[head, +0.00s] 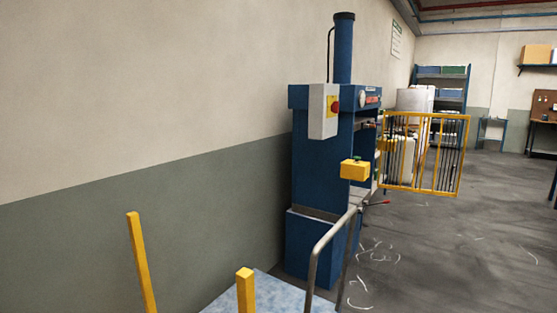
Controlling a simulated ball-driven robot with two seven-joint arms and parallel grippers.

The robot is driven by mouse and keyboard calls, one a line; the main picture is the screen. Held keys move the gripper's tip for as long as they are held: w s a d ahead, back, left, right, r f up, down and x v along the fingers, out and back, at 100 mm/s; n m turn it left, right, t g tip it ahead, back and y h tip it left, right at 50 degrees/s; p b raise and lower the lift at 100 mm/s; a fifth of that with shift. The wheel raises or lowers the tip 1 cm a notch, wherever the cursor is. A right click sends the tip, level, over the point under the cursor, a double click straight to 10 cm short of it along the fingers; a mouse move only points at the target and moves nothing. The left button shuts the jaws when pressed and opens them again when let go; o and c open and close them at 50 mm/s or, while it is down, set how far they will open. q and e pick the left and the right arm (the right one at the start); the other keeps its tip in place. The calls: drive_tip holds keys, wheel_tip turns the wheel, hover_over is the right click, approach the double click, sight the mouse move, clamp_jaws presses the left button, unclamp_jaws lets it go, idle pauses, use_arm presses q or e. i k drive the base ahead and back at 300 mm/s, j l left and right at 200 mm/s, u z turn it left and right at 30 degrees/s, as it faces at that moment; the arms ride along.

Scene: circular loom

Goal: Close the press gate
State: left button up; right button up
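The press (318,172) is a tall blue machine against the wall, right of the middle, with a cylinder on top. A grey control box with a red button (334,106) is on its near side. The press gate (424,153) is a yellow barred frame standing out to the right of the press, swung away from its front. Its hinge side seems to be near the press, partly hidden behind the machine. Neither of my grippers is in view.
A grey tubular rail (322,243) and yellow posts (140,262) stand in front, by a pale blue surface (262,297). A yellow box (355,169) sticks out from the press. Shelves (441,93) stand at the back.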

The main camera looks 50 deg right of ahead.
sight(455, 117)
drive_tip(key=z, duration=1.7)
drive_tip(key=i+l+z, duration=0.15)
drive_tip(key=z, duration=0.25)
drive_tip(key=i+l+z, duration=0.2)
drive_tip(key=z, duration=0.2)
drive_tip(key=i+l+z, duration=0.15)
drive_tip(key=z, duration=0.2)
drive_tip(key=i+z, duration=0.4)
drive_tip(key=i, duration=5.6)
drive_tip(key=i+u, duration=0.1)
drive_tip(key=i, duration=0.4)
drive_tip(key=i+l+u, duration=0.1)
drive_tip(key=i, duration=0.45)
drive_tip(key=i+l+u, duration=0.1)
drive_tip(key=i, duration=0.4)
drive_tip(key=i+l+u, duration=0.1)
drive_tip(key=i, duration=0.4)
drive_tip(key=u, duration=0.95)
drive_tip(key=j+u, duration=0.1)
drive_tip(key=u, duration=0.85)
drive_tip(key=i+u, duration=0.1)
drive_tip(key=u, duration=0.85)
drive_tip(key=i+j+u, duration=0.15)
drive_tip(key=i+u, duration=0.55)
drive_tip(key=i+j, duration=0.05)
